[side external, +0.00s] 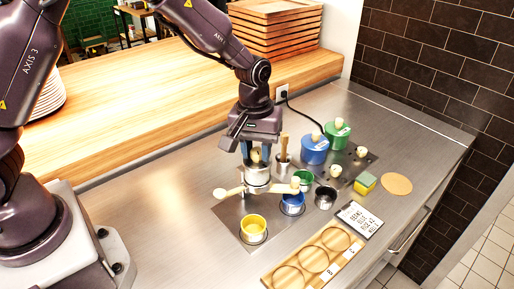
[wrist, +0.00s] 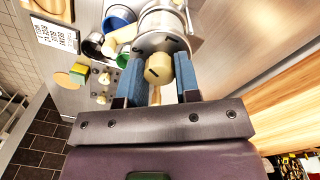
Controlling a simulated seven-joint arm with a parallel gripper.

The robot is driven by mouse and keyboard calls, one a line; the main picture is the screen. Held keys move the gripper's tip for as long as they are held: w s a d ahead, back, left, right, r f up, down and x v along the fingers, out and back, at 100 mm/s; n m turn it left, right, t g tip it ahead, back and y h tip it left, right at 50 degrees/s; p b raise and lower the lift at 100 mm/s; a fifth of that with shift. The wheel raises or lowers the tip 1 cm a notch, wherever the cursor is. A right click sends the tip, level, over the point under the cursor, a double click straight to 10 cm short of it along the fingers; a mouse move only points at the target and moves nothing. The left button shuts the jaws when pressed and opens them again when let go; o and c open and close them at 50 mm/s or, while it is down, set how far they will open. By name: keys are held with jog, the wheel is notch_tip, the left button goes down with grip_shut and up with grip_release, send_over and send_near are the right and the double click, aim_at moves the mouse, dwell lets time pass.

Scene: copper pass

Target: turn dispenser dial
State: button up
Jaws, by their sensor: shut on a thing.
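A silver metal dispenser (side external: 257,174) stands on a dark steel plate (side external: 229,215) below my gripper; its side also shows in the wrist view (wrist: 160,24). My gripper (side external: 256,153) points down over its top. The blue fingers (wrist: 158,74) are shut on a pale wooden dial (wrist: 158,68) with a short dark mark on its face. Fingers hide part of the dial in the side view. Pale wooden paddle-shaped handles stick out low on the dispenser, one left (side external: 231,192) and one right (side external: 279,188).
Close by stand yellow (side external: 253,229), blue (side external: 292,205) and green (side external: 303,178) cups, a metal cup (side external: 325,198) and a utensil pot (side external: 283,165). Blue (side external: 315,151) and green (side external: 337,136) lidded jars stand behind. A wooden board (side external: 314,259) lies in front. The counter's left is clear.

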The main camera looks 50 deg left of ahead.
aim_at(254, 151)
jog(key=n, duration=0.5)
jog(key=shift+n, duration=0.3)
dwell(0.4)
jog(key=o, duration=0.9)
jog(key=r, duration=1.3)
jog(key=shift+s+a, duration=0.1)
jog(key=shift+s, duration=0.2)
